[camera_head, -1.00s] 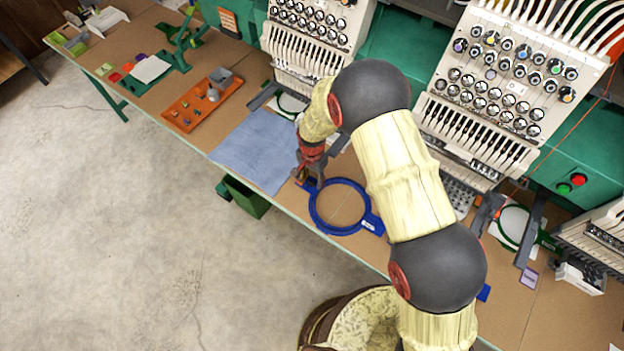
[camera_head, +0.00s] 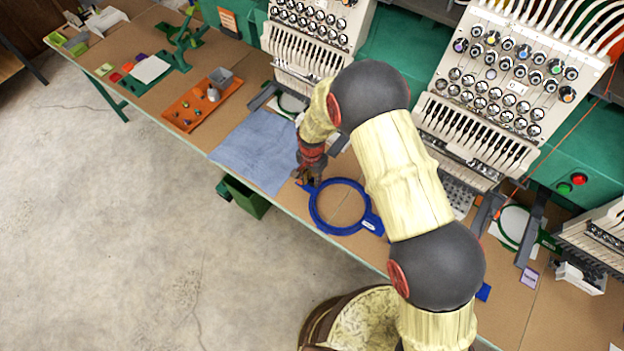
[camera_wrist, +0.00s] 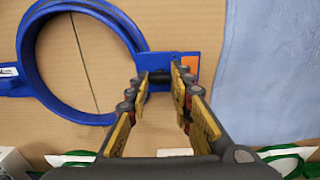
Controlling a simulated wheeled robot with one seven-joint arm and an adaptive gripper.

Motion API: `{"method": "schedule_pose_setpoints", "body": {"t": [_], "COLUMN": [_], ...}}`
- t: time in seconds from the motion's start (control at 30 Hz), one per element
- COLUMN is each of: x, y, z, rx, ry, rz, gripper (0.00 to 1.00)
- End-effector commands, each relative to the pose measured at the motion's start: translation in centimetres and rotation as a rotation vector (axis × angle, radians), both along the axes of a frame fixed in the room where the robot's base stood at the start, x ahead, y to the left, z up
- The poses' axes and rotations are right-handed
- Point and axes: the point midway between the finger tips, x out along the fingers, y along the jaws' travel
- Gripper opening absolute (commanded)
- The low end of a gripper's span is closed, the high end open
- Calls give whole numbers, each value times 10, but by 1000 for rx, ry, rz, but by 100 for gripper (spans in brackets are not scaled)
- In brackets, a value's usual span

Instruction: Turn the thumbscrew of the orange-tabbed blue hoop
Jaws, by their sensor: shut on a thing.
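The blue hoop (camera_head: 316,215) lies flat on the brown table at its front edge, and its ring also fills the left of the wrist view (camera_wrist: 30,62). An orange tab (camera_wrist: 190,66) sits on the blue bracket at the hoop's side. The thumbscrew (camera_wrist: 160,79) shows as a dark piece at that bracket, largely hidden between the fingers. My gripper (camera_wrist: 161,80) is shut on the thumbscrew, its fingers on either side of it. In the head view my gripper (camera_head: 310,180) is at the hoop's upper left, beside the blue cloth.
A light blue cloth (camera_head: 255,150) lies left of the hoop. An orange tray (camera_head: 190,112) with small parts is farther left. Embroidery machines (camera_head: 490,90) stand behind the table. A second hoop, green and white (camera_head: 515,225), is at the right.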

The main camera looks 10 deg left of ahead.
Motion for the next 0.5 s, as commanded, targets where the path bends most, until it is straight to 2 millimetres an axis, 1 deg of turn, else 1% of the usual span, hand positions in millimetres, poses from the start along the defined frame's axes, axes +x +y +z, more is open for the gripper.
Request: {"method": "schedule_pose_setpoints", "body": {"t": [0.07, 0.3, 0.5], "x": [0, 0, 0], "y": [0, 0, 0], "z": [0, 0, -1], "rx": [0, 0, 0], "ry": [0, 0, 0], "rz": [0, 9, 73], "gripper": [0, 0, 0]}}
